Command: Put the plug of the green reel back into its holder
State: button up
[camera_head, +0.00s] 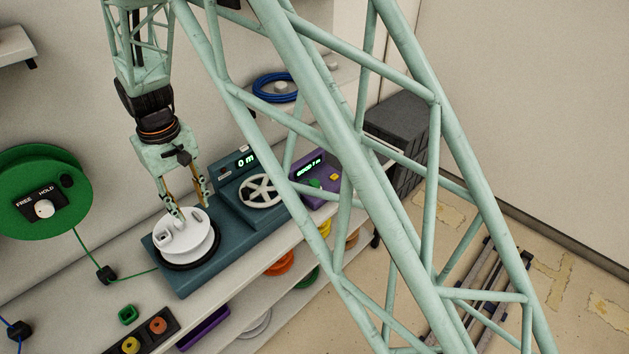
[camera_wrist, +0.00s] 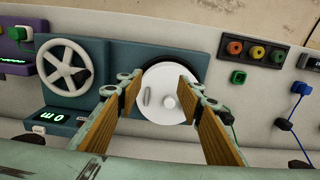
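The green reel (camera_head: 42,190) is on the wall at the left of the head view, with a FREE/HOLD knob. Its green cord runs down through a black guide block (camera_head: 106,273) and on right towards the teal machine. My gripper (camera_head: 191,208) points down at the white spool (camera_head: 185,240). In the wrist view its fingers (camera_wrist: 156,80) are apart, with the spool beyond and nothing visibly held.
The teal machine (camera_head: 233,225) carries a spoked handwheel (camera_head: 260,190) and a lit display. A purple device (camera_head: 318,178) stands to its right. A dark box with coloured rings (camera_head: 145,335) is near the bench front. A blue cord's black guide (camera_head: 20,328) is at lower left.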

jog(key=w+d+f+p, duration=0.2)
jog(key=w+d, duration=1.3)
jog(key=d, duration=0.1)
jog(key=w+d+f+p, duration=0.3)
jog(key=w+d, duration=1.2)
jog(key=d, duration=0.1)
jog(key=shift+w+d+f+b, duration=0.1)
jog(key=shift+w+f+b, duration=0.1)
jog(key=shift+f+b, duration=2.65)
jog(key=shift+w+f+b, duration=0.2)
jog(key=shift+f+b, duration=1.15)
jog(key=shift+f, duration=2.85)
jog(key=c, duration=0.7)
jog(key=shift+c, duration=0.4)
jog(key=shift+r, duration=0.15)
